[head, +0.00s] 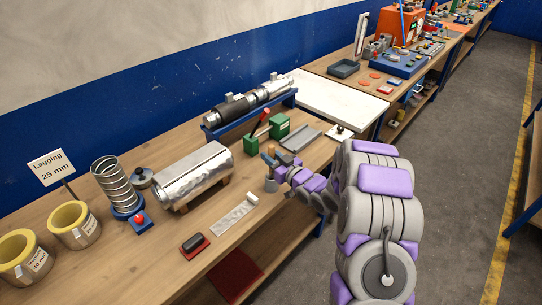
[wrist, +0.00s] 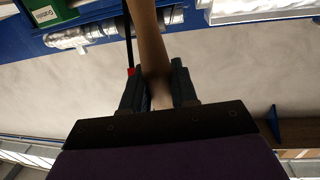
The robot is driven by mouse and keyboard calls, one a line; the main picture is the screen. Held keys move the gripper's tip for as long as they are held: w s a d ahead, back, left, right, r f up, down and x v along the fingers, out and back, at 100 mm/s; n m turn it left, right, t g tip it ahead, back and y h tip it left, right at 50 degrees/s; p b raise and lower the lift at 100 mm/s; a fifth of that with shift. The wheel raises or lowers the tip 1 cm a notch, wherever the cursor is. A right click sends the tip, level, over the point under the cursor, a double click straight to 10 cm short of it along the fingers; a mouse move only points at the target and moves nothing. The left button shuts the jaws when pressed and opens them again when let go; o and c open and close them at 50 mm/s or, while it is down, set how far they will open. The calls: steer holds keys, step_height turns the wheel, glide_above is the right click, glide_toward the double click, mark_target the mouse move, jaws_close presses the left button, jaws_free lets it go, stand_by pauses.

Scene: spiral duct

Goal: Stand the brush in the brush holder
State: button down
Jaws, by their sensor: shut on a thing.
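The brush shows as a brown wooden handle (wrist: 150,45) in the wrist view, running up between the fingers of my gripper (wrist: 158,88). My gripper is shut on this handle. In the head view my gripper (head: 278,170) is at the bench's right front edge. A small brown tip of the brush (head: 270,149) shows just above it. A small grey cup (head: 271,185), which looks like the brush holder, stands just below and left of the gripper. The bristles are hidden, and I cannot tell whether the brush is inside the cup.
A green block with a red lever (head: 262,127) stands behind my gripper. A foil-wrapped cylinder (head: 193,172), a spring coil (head: 114,182) and yellow-lined rings (head: 74,225) are to the left. A pale strip (head: 235,213) lies on the open bench front. A second bench continues behind.

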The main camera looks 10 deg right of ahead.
steer(key=shift+f, duration=0.95)
steer(key=c, duration=0.8)
jaws_free()
steer(key=p+v, duration=0.1)
steer(key=v, duration=1.6)
steer(key=shift+s+d+f, duration=0.1)
steer(key=shift+d, duration=0.1)
